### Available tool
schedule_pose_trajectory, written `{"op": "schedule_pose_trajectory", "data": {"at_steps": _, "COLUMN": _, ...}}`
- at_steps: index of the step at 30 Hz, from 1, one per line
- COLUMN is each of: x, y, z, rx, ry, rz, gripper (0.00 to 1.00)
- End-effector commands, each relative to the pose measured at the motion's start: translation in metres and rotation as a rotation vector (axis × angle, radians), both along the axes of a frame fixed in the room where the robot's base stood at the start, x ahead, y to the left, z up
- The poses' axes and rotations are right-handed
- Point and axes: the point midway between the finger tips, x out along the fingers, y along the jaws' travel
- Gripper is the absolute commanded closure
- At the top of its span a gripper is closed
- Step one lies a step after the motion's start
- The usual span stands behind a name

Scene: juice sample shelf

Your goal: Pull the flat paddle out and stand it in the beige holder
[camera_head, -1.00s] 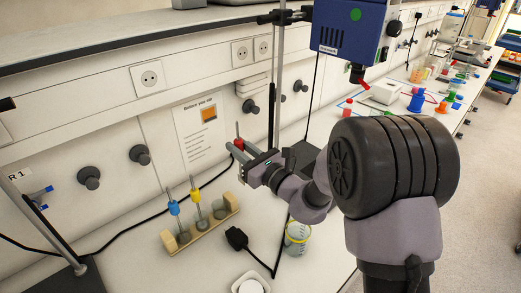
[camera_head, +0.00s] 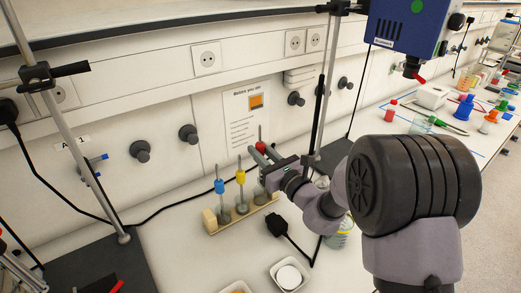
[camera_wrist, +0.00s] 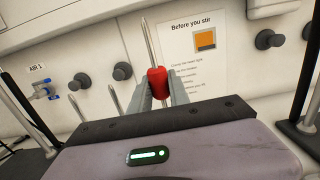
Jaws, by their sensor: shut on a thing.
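My gripper (camera_head: 264,154) is shut on the red grip of a thin metal rod tool (camera_head: 261,146), which stands roughly upright. The red grip (camera_wrist: 157,82) also shows between the fingers in the wrist view. The tool's lower end is hidden or too small to make out, so I cannot tell if it is flat. The beige holder (camera_head: 210,222) stands on the bench below the gripper. A blue-gripped tool (camera_head: 219,186) and a yellow-gripped tool (camera_head: 241,177) stand in its left and middle places. The red grip is above its right end, higher than the other grips.
A beaker with a yellow band (camera_head: 338,238) stands right of the holder, partly behind my arm. A black plug (camera_head: 278,225) and cable lie close by. A white dish (camera_head: 290,274) is in front. A metal stand (camera_head: 85,170) rises at left.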

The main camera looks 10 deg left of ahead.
Motion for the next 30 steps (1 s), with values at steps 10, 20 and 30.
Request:
{"op": "schedule_pose_trajectory", "data": {"at_steps": 10, "x": 0.0, "y": 0.0, "z": -0.001, "rx": 0.0, "ry": 0.0, "rz": 0.0, "gripper": 1.0}}
{"op": "schedule_pose_trajectory", "data": {"at_steps": 20, "x": 0.0, "y": 0.0, "z": -0.005, "rx": 0.0, "ry": 0.0, "rz": 0.0, "gripper": 1.0}}
{"op": "schedule_pose_trajectory", "data": {"at_steps": 30, "x": 0.0, "y": 0.0, "z": -0.017, "rx": 0.0, "ry": 0.0, "rz": 0.0, "gripper": 1.0}}
